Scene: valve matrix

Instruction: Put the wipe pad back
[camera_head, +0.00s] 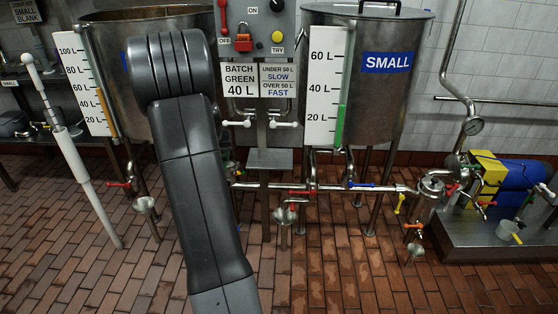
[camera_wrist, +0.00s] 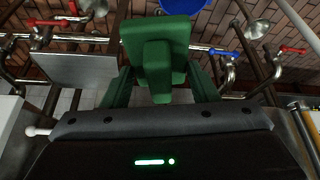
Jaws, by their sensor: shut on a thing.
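The wipe pad (camera_wrist: 160,45) looks like a green block with a narrower raised grip. My gripper (camera_wrist: 158,80) is shut on it, with a finger on either side of the grip. The hold shows only in the wrist view. In the head view my dark arm hides the gripper and the pad. A small bare steel shelf (camera_head: 269,158) stands on a post below the batch sign, between the two tanks. A flat grey plate, seemingly this shelf, shows left of the pad in the wrist view (camera_wrist: 80,68), apart from the pad.
The SMALL tank (camera_head: 400,85) with its level gauge (camera_head: 323,85) stands to the right, another tank (camera_head: 105,40) behind my arm. Pipes with red, blue and yellow valve handles (camera_head: 300,191) and funnels (camera_head: 284,215) cross low down. A pump skid (camera_head: 480,232) is at right. The brick floor in front is clear.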

